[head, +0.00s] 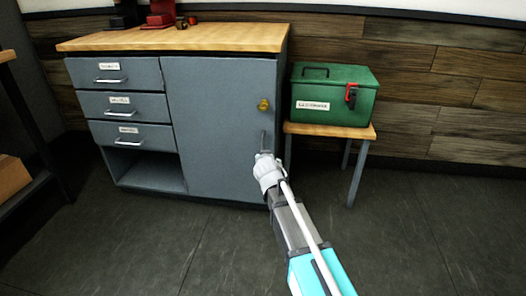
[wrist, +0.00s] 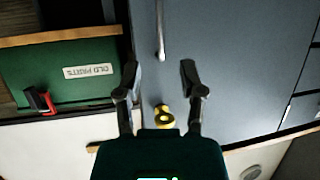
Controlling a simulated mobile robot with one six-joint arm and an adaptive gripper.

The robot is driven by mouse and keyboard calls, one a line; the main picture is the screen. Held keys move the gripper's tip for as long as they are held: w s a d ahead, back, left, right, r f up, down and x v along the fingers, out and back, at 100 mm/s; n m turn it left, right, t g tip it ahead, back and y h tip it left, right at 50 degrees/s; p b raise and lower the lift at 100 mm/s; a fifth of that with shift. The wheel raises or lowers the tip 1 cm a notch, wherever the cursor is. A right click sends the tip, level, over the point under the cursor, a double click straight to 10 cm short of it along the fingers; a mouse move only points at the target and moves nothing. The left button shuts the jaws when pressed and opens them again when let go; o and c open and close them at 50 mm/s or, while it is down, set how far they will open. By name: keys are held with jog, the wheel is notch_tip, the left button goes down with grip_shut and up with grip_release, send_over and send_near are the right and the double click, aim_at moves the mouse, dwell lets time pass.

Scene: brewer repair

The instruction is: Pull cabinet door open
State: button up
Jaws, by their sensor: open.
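The grey cabinet door (head: 215,125) is on the right half of the cabinet and looks closed, flush with the front. A slim vertical metal handle (head: 263,139) is near its right edge. A yellow lock or knob (head: 263,105) sits above the handle. My gripper (head: 264,158) is at the handle's lower end in the head view. In the wrist view, which is upside down, my gripper (wrist: 160,68) is open, with the handle (wrist: 160,30) in line between its two fingertips. The yellow lock (wrist: 164,116) shows between the fingers. I cannot tell whether a finger touches the handle.
Three labelled drawers (head: 123,103) and an open shelf are left of the door. A green box (head: 335,95) with a red latch stands on a small wooden-topped table (head: 330,131) close to the door's right. The floor (head: 130,240) in front is clear.

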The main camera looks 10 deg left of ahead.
jog(key=b+x, duration=0.5)
jog(key=x, duration=0.8)
jog(key=shift+w+f, duration=0.2)
jog(key=shift+w, duration=0.15)
grip_shut()
